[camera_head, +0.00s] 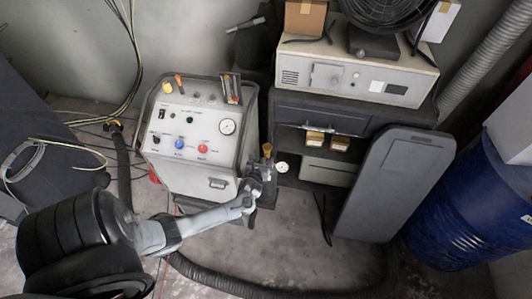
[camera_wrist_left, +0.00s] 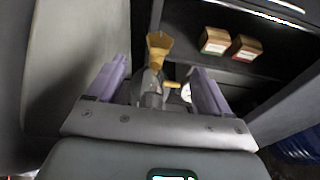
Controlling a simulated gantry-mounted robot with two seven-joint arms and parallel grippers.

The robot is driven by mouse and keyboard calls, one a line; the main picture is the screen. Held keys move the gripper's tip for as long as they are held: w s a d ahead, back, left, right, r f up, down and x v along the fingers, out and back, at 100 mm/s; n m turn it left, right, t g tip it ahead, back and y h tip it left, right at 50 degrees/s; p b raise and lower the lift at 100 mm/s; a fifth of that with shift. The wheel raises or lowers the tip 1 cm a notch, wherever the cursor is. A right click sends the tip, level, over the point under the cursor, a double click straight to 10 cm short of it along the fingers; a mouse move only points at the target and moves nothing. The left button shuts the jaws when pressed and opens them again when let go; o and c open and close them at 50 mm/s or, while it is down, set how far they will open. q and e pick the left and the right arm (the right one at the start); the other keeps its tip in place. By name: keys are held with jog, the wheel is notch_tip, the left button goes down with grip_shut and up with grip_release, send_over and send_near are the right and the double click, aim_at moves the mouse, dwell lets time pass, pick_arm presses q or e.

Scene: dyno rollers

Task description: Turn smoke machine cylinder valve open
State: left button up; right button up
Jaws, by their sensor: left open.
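The smoke machine (camera_head: 187,128) is a white box with a gauge, knobs and a dark tubular frame. The brass-yellow cylinder valve (camera_head: 267,149) stands at its right side, with a small round gauge (camera_head: 282,167) beside it. My left gripper (camera_head: 262,172) is at the valve, at the end of my grey arm. In the left wrist view, the open fingers of my left gripper (camera_wrist_left: 158,88) stand on either side of the valve's grey body, and its flared yellow top (camera_wrist_left: 159,44) rises between and beyond them. Contact cannot be told. The cylinder below is mostly hidden. My right gripper is not in view.
A dark shelf unit (camera_head: 302,108) with small boxes (camera_wrist_left: 215,41) stands just right of the valve. A grey panel (camera_head: 385,187) leans beside it, and a blue drum (camera_head: 460,215) is at far right. A black corrugated hose (camera_head: 215,277) crosses the floor in front.

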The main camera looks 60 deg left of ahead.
aim_at(267, 148)
pick_arm(q)
jog(key=b+x, duration=0.4)
jog(key=x, duration=0.6)
jog(key=shift+d, duration=0.1)
jog(key=c, duration=1)
jog(key=shift+c, duration=0.2)
